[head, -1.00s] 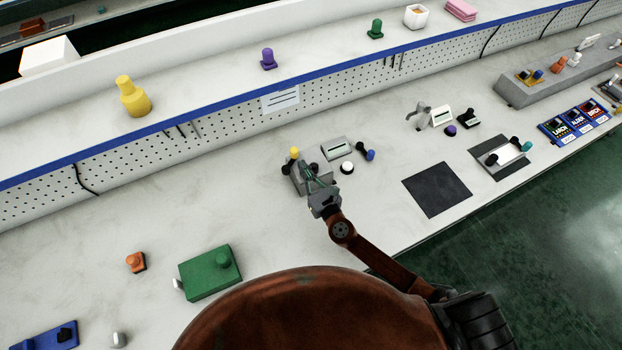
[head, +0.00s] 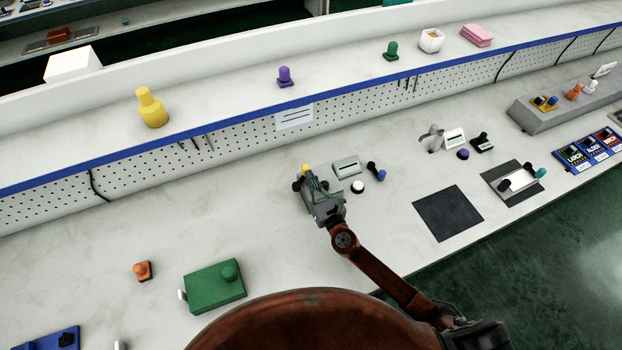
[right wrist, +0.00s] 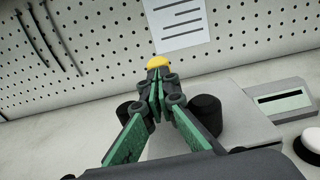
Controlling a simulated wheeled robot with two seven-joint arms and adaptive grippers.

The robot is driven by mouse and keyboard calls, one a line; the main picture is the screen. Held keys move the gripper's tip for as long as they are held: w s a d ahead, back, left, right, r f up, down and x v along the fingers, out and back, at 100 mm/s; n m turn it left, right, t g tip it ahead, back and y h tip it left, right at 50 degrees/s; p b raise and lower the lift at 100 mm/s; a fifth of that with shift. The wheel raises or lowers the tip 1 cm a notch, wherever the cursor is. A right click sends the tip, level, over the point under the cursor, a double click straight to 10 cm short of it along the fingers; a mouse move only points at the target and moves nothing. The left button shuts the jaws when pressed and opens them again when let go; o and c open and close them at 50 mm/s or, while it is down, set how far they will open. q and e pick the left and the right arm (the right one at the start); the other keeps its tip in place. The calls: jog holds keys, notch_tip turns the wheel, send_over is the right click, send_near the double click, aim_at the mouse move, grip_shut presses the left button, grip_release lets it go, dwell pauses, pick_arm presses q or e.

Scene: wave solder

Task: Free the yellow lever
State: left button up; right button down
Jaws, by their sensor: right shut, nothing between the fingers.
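The yellow lever shows as a small yellow knob (head: 305,167) on a small grey device on the bench. In the right wrist view its rounded yellow top (right wrist: 159,61) stands just beyond my fingertips. My right gripper (head: 317,184) is over the device, its fingers (right wrist: 157,86) shut together with nothing between them. The fingers hide the lever's lower part, and I cannot tell whether they touch it. Black round knobs (right wrist: 205,115) sit on both sides of the fingers. My left gripper is out of view.
A grey box with a display (head: 346,166), a white button (head: 358,187) and a blue-ended black handle (head: 380,173) stand just right of the device. The pegboard wall (head: 240,145) rises behind. A green box (head: 205,291) is at front left.

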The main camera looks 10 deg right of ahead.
aim_at(303, 172)
jog(key=shift+w+a, duration=0.1)
jog(key=shift+w, duration=0.45)
jog(key=shift+w+a, duration=0.15)
jog(key=shift+w, duration=0.35)
jog(key=shift+w+a, duration=0.7)
jog(key=shift+w, duration=0.1)
jog(key=shift+w+a, duration=0.15)
dwell(1.6)
dwell(0.7)
jog(key=shift+s+f, duration=0.1)
jog(key=shift+s, duration=0.35)
jog(key=v, duration=1.1)
